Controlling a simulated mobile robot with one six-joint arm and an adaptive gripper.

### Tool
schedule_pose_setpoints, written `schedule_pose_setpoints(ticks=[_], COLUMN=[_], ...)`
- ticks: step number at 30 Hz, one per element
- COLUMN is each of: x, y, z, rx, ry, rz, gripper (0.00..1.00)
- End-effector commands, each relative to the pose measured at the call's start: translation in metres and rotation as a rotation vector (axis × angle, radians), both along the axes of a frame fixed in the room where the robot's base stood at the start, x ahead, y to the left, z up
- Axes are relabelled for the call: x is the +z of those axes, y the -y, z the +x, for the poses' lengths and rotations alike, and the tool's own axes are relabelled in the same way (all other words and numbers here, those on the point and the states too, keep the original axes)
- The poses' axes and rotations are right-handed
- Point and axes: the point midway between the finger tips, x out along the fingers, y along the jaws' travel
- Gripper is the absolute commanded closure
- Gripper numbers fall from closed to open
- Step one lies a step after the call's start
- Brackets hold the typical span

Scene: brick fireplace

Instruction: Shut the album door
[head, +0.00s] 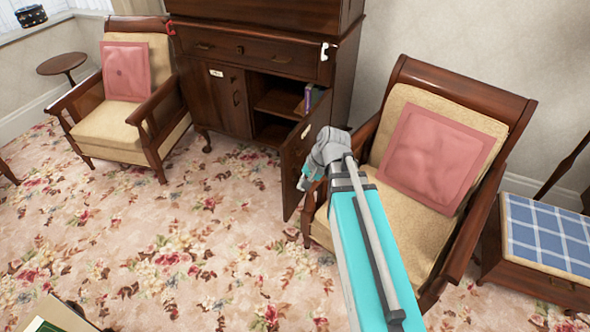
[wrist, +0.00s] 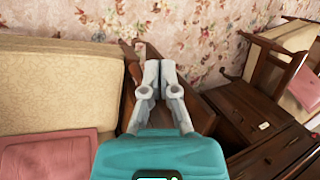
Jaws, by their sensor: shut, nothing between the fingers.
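The dark wooden cabinet (head: 240,50) stands against the wall. Its lower right door (head: 291,178) is swung wide open toward the right armchair and carries a small light label; its lower left door (head: 222,98) is closed. A purple item (head: 308,97) stands inside the open compartment. My gripper (head: 304,183) is at the outer side of the open door, between it and the armchair; the arm partly hides it. In the wrist view my gripper (wrist: 161,68) has its fingers together and empty, over brown wood of the door (wrist: 200,118); contact is unclear.
The right armchair (head: 425,210) with a pink cushion (head: 440,155) stands close beside the open door, leaving little room there. Another armchair (head: 125,120) stands left of the cabinet. The floral carpet (head: 200,240) in front is clear. A checked stool (head: 545,240) is at far right.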

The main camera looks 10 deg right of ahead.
Motion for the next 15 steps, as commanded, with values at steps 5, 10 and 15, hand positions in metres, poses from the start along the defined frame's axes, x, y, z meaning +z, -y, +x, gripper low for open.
schedule_pose_setpoints(ticks=[5,10,15], x=[-0.035,-0.055,-0.072], y=[0.002,0.007,0.014], z=[0.024,0.044,0.064], rx=[-0.167,-0.323,-0.469], ry=[-0.023,-0.057,-0.103], rz=[0.149,0.298,0.452], gripper=[1.00,1.00,1.00])
